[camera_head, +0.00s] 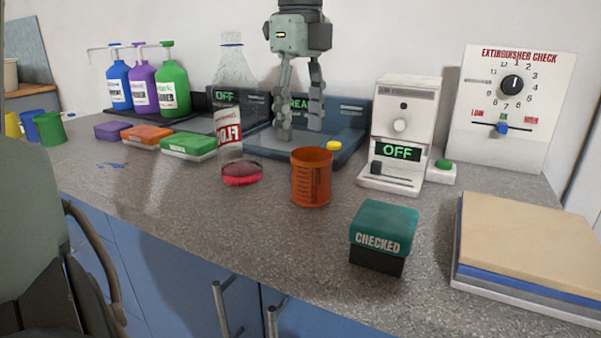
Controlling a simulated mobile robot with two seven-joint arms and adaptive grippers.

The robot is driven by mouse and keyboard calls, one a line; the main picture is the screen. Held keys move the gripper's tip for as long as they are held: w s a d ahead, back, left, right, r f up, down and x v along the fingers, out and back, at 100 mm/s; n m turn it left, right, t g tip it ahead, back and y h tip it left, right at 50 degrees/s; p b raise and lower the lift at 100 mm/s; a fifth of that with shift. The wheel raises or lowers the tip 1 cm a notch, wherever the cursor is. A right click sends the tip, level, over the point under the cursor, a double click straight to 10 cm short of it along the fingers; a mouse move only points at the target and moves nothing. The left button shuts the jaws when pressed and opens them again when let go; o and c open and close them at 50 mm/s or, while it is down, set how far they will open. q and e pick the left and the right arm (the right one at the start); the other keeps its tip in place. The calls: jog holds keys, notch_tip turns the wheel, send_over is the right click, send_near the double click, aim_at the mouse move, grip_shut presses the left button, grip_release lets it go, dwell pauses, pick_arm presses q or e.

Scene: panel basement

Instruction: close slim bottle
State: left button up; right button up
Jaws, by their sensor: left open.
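A clear vessel with a red-and-white label (228,126) and red liquid at its base (242,174) stands on the counter left of centre. It looks like the slim bottle, but I cannot tell for sure. I make out no separate cap. A clear conical flask (232,68) stands behind it with a thin blue ring near its top. My left gripper (300,128) points down, right of both vessels, in front of a dark device reading "REA". Its fingers are apart with nothing seen between them. My right gripper is not in view.
An orange beaker (311,178), a teal-lidded box (384,232) and a white "OFF" device (402,130) stand right of the vessel. Coloured boxes (188,146) and pump bottles (172,92) stand left. A stacked board (535,240) lies right. The front left counter is mostly clear.

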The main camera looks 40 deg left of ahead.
aim_at(300, 157)
pick_arm(q)
jog(key=shift+f, duration=1.3)
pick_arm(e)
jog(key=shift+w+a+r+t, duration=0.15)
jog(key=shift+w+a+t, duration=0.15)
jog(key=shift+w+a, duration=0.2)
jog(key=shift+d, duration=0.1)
pick_arm(q)
jog(key=f, duration=0.4)
jog(key=shift+s+d, duration=0.1)
jog(key=shift+s, duration=0.15)
jog(key=shift+f, duration=0.6)
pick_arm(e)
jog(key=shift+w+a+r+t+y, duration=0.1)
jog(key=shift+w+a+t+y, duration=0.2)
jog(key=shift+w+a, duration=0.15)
pick_arm(q)
jog(key=shift+c, duration=0.2)
jog(key=c, duration=0.7)
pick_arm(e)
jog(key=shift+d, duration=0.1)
